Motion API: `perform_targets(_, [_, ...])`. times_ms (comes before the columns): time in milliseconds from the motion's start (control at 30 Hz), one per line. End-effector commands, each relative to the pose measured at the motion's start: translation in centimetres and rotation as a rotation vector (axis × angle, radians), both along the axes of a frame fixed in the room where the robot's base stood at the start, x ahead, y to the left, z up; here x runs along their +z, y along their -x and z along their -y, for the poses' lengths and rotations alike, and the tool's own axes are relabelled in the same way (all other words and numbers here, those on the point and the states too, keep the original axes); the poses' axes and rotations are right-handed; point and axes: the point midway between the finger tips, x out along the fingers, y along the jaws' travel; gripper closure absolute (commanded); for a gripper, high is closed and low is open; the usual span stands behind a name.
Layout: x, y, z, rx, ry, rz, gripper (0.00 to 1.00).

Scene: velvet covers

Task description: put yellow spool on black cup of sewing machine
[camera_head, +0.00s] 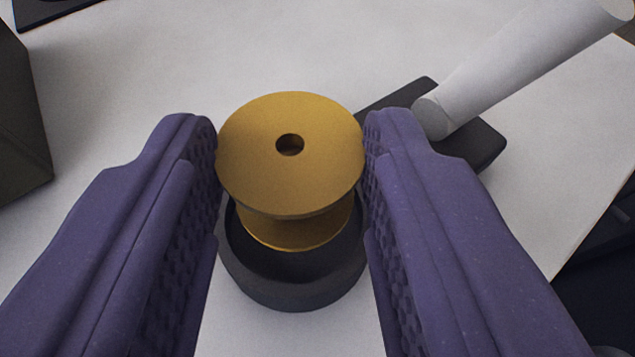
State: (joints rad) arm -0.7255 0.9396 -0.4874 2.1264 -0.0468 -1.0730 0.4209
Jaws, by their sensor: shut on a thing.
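The yellow spool (290,185) is upright, with a small dark hole in its top disc. My gripper (290,150) has two purple padded fingers, shut on the spool's wide top disc from left and right. The round black cup (295,292) is directly below the spool in the camera view. The spool's lower disc overlaps the cup's opening, and the cup's dark rim shows around it. I cannot tell whether the spool rests in the cup or hangs just above it.
A white cylinder (530,60) slants from a flat black piece (480,145) at the right, close to the right finger. A dark block (20,125) stands at the left edge.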

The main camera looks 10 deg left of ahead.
Motion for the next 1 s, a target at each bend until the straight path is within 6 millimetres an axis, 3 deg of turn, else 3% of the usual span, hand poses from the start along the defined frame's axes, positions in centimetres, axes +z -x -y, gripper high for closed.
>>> perform_targets(33, [-1.52, 0.04, -0.07, 0.002, 0.004, 0.000, 0.86])
perform_targets(100, [-2.10, 0.02, -0.08, 0.002, 0.001, 0.000, 0.86])
perform_targets(467, [-2.26, 0.01, -0.04, 0.001, -0.001, 0.001, 0.86])
perform_targets(500, [-2.17, 0.02, -0.05, 0.001, 0.000, 0.001, 0.51])
perform_targets(600, [-2.12, 0.02, -0.05, 0.001, 0.000, 0.001, 0.33])
perform_targets(1000, [-2.12, 0.02, -0.05, 0.001, 0.000, 0.001, 0.33])
